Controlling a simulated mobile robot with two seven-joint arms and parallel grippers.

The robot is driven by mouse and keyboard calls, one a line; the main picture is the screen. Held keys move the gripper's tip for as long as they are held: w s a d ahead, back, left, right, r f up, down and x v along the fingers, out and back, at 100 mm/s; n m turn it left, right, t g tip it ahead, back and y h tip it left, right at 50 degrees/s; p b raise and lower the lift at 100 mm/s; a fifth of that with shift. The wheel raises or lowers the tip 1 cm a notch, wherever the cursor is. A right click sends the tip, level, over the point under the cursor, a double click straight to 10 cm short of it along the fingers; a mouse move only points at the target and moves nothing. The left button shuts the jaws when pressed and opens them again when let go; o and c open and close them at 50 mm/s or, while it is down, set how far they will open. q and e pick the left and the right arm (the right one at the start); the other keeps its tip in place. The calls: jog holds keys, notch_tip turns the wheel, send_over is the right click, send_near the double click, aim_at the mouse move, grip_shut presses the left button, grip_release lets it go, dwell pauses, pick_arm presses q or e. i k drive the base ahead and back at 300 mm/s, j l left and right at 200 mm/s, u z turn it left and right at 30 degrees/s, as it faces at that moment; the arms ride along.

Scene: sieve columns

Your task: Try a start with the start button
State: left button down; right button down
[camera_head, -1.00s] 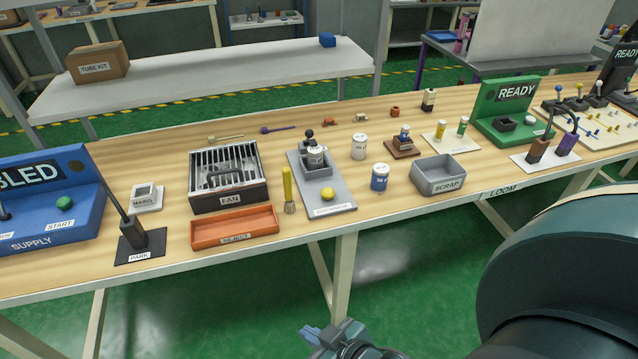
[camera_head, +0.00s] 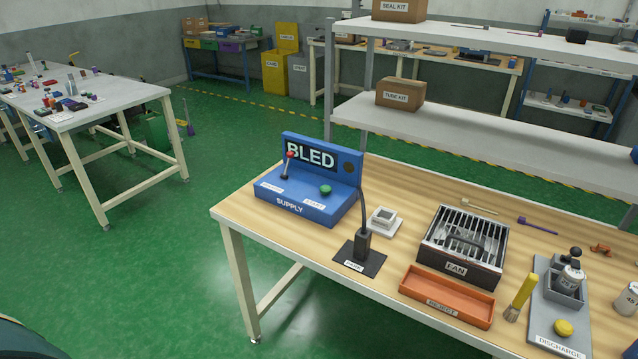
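The blue supply box (camera_head: 303,210) stands at the left end of the wooden table. Its green start button (camera_head: 325,189) sits on the sloped top, above a START label. A red-knobbed lever (camera_head: 289,164) stands to the left of the button. The dark display (camera_head: 312,155) on the back panel reads "BLED"; whether more letters come before it, I cannot tell. Neither of my grippers is in this view. Only a dark piece shows at the lower left corner.
Right of the supply box are a black plug on the PARK mat (camera_head: 373,263), a small white block (camera_head: 383,221), the fan box (camera_head: 463,277), the orange reject tray (camera_head: 446,314) and the grey discharge stand (camera_head: 554,346). Open green floor lies left of the table.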

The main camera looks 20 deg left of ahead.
aim_at(325, 189)
jog(key=j+z, duration=0.15)
jog(key=z, duration=0.55)
jog(key=j+z, duration=0.3)
jog(key=j, duration=0.25)
jog(key=j+z, duration=0.35)
jog(key=j, duration=0.15)
jog(key=k+j, duration=0.1)
jog(key=j, duration=0.4)
jog(key=k+j+z, duration=0.1)
jog(key=j, duration=0.45)
jog(key=k+j, duration=0.1)
jog(key=j, duration=0.4)
